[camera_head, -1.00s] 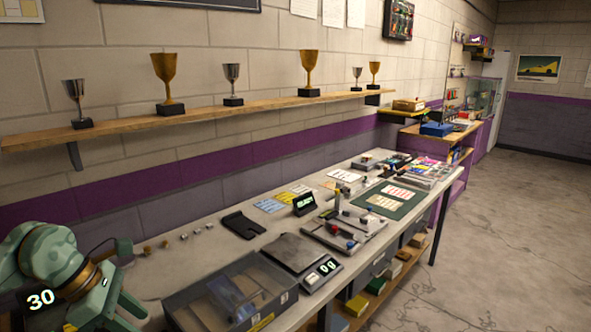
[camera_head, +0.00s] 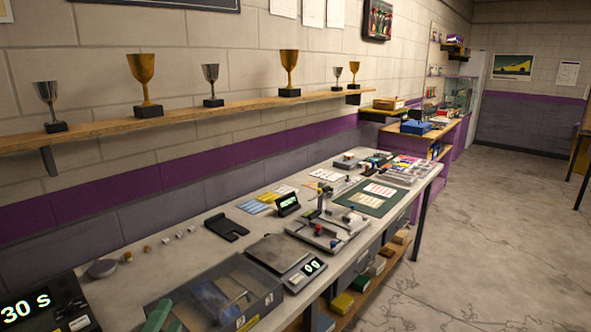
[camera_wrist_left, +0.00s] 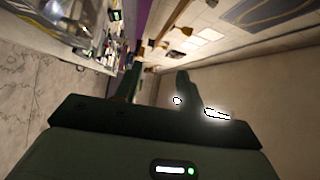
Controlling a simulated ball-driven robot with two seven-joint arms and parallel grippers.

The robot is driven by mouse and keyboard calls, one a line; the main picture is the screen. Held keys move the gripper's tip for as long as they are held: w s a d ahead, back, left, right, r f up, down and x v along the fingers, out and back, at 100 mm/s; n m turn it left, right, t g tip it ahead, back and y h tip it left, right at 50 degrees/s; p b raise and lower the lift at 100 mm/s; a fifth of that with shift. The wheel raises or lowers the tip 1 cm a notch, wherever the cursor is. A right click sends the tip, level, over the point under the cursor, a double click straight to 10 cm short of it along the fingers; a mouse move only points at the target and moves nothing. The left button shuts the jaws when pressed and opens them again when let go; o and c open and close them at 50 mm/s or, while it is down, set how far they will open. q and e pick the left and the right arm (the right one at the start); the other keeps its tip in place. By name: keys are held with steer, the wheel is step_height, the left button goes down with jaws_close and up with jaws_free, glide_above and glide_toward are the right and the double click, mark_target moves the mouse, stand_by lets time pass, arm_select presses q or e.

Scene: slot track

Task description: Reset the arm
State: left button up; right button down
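Only the green tips of my left gripper (camera_head: 162,318) show at the bottom edge of the head view, in front of the clear-lidded grey bin (camera_head: 262,306). In the left wrist view, the two dark fingers of the left gripper (camera_wrist_left: 157,82) stand apart with nothing between them. That view is tilted sideways, with the bench and wall beyond the fingers. My right gripper is in neither view.
A black timer reading 30 s (camera_head: 45,305) stands at the lower left. A scale (camera_head: 285,260), a slotted fixture (camera_head: 328,232) and a green mat (camera_head: 372,197) lie along the bench. Trophies line the wall shelf (camera_head: 190,112). The floor at right is clear.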

arm_select(q)
steer(key=s+a+f+n+g+y, duration=0.35)
steer(key=s+f+n+g, duration=0.2)
steer(key=s+f, duration=0.35)
steer(key=s+a+f+n+g+y, duration=0.3)
steer(key=s+a+f+n+g, duration=0.2)
steer(key=s+f+g, duration=0.4)
steer(key=s+d+f+h, duration=0.2)
steer(key=f, duration=1)
steer(key=s+d+f+h, duration=0.2)
steer(key=d+f, duration=0.1)
steer(key=f, duration=0.9)
steer(key=s+f+n+g+h, duration=0.1)
steer(key=s+f+n+g, duration=0.2)
steer(key=s+f, duration=1.3)
steer(key=s, duration=0.4)
steer(key=shift+s+a+f, duration=0.15)
steer(key=shift+s+a, duration=0.05)
steer(key=shift+a, duration=0.05)
steer(key=shift+g, duration=0.25)
